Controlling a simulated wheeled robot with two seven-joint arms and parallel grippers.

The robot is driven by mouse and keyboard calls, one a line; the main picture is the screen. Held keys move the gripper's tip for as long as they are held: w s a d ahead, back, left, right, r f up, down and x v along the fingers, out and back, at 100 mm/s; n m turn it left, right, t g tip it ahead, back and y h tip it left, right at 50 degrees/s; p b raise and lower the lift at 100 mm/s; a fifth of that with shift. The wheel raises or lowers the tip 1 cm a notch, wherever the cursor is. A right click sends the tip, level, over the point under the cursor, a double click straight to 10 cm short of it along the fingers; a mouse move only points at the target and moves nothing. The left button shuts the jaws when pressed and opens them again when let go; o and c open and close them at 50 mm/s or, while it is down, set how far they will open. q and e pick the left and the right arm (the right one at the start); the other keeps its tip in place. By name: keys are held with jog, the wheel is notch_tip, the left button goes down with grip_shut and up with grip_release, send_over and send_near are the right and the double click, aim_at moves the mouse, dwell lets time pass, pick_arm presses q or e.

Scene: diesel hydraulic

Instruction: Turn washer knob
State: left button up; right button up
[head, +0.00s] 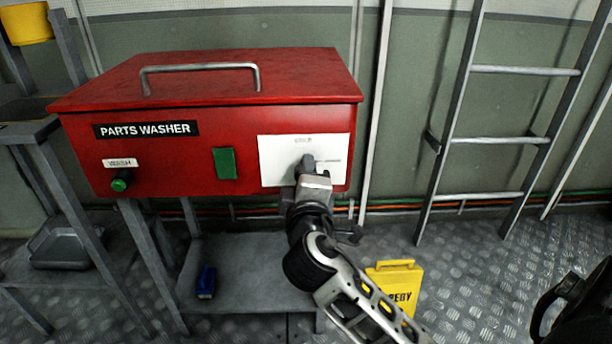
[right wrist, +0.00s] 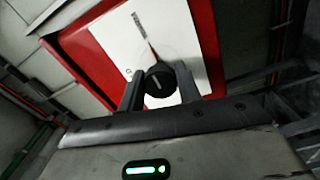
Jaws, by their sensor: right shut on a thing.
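The red parts washer (head: 215,75) stands against the wall, with a white panel (head: 275,150) on the right of its front. My right gripper (head: 309,168) reaches up to this panel. In the right wrist view a round black knob (right wrist: 160,79) with a light pointer mark sits on the white panel (right wrist: 170,22). My right gripper's two fingers (right wrist: 160,88) are on either side of the knob, shut on it. In the head view the gripper hides most or all of the knob. My left gripper is not in view.
The washer's front also has a green WASH button (head: 121,181) and a green rectangle (head: 225,163). A blue object (head: 206,282) lies on the lower shelf (head: 255,265). A yellow sign (head: 395,280) stands on the floor behind my forearm. A ladder (head: 500,135) stands at right.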

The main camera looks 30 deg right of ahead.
jog(key=shift+a+f, duration=0.1)
jog(key=shift+a, duration=0.05)
jog(key=o, duration=0.9)
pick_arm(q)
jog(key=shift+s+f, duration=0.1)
pick_arm(e)
jog(key=shift+o, duration=0.5)
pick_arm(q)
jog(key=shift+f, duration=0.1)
pick_arm(e)
jog(key=shift+s, duration=0.1)
pick_arm(q)
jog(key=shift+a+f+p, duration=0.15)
jog(key=shift+p, duration=0.15)
pick_arm(e)
jog(key=v, duration=0.7)
jog(key=shift+s, duration=0.2)
